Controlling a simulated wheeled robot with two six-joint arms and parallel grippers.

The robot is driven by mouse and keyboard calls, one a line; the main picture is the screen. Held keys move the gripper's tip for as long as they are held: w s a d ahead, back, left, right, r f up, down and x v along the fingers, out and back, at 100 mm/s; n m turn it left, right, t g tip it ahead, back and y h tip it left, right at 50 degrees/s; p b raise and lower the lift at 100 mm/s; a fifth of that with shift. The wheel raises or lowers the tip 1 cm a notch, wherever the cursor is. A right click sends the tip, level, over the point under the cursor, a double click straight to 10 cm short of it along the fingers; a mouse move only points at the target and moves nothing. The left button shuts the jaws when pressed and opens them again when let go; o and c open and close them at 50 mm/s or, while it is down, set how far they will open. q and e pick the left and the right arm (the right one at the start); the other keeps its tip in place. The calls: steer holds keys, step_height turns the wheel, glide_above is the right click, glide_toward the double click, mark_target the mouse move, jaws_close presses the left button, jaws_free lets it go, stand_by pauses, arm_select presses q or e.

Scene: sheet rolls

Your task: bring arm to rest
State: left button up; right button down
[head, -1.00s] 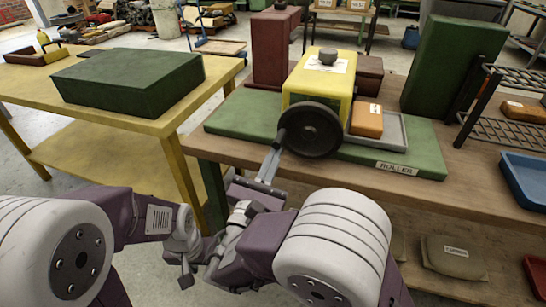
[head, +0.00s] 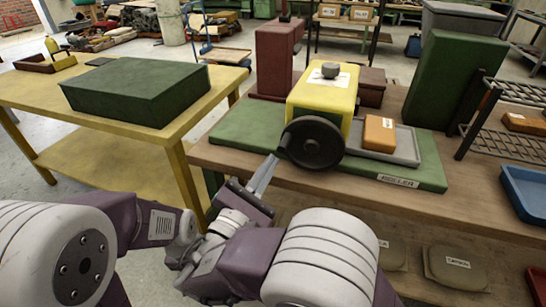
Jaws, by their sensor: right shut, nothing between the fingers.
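My right gripper (head: 262,174) is shut and empty. Its fingertips are just left of and below the black handwheel (head: 313,145); from this view I cannot tell whether they touch it. The handwheel is on the front of the yellow roller machine (head: 325,97), which stands on a green base (head: 240,132) labelled "ROLLER". My left arm shows at the lower left, folded low in front of the yellow table; its gripper fingers are not visible.
An orange block (head: 379,133) lies in a grey tray (head: 406,150) beside the machine. A dark green box (head: 137,88) sits on the yellow table (head: 40,91) at left. A blue bin (head: 525,190) and a dark rack (head: 505,125) stand at right.

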steer(key=v, duration=0.5)
steer(key=shift+r+p, duration=0.1)
steer(key=shift+p, duration=0.25)
